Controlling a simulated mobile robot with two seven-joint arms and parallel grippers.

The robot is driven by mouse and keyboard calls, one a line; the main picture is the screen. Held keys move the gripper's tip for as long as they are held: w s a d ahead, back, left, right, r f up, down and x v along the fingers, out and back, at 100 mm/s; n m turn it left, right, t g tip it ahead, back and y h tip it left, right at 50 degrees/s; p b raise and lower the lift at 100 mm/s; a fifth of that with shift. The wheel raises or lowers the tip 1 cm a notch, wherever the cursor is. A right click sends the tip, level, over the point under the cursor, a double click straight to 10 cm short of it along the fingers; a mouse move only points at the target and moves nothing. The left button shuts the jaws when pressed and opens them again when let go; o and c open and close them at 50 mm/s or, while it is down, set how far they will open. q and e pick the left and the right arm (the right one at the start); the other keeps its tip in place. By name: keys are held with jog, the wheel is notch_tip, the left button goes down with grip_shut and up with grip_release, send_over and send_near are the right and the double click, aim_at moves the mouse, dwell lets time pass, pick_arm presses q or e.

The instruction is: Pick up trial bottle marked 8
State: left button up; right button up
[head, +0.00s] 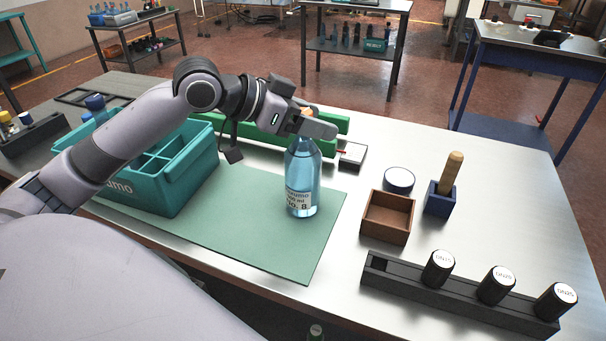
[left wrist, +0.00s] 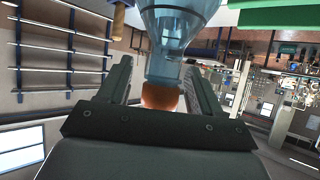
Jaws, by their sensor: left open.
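The trial bottle marked 8 (head: 302,180) is clear blue glass with a white label reading "No. 8". It stands upright on the green mat (head: 250,240). My left gripper (head: 312,122) is at the top of the bottle, and its fingers hide much of the neck and cap. In the left wrist view the bottle (left wrist: 178,30) shows its blue shoulder and neck, with an orange-brown cap (left wrist: 160,96). The cap lies between the two open fingers of my left gripper (left wrist: 162,85). I cannot tell whether either finger touches the bottle. My right gripper is not in view.
A teal divided crate (head: 160,185) stands left of the bottle. A green bar (head: 240,131) lies behind it. To the right are a brown box (head: 388,217), a blue holder with a wooden-handled tool (head: 440,198), and a black rack (head: 450,298) with black-bodied, white-capped pieces. The mat's front is clear.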

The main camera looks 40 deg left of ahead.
pick_arm(q)
grip_shut()
jog(key=shift+r, duration=0.15)
dwell(1.2)
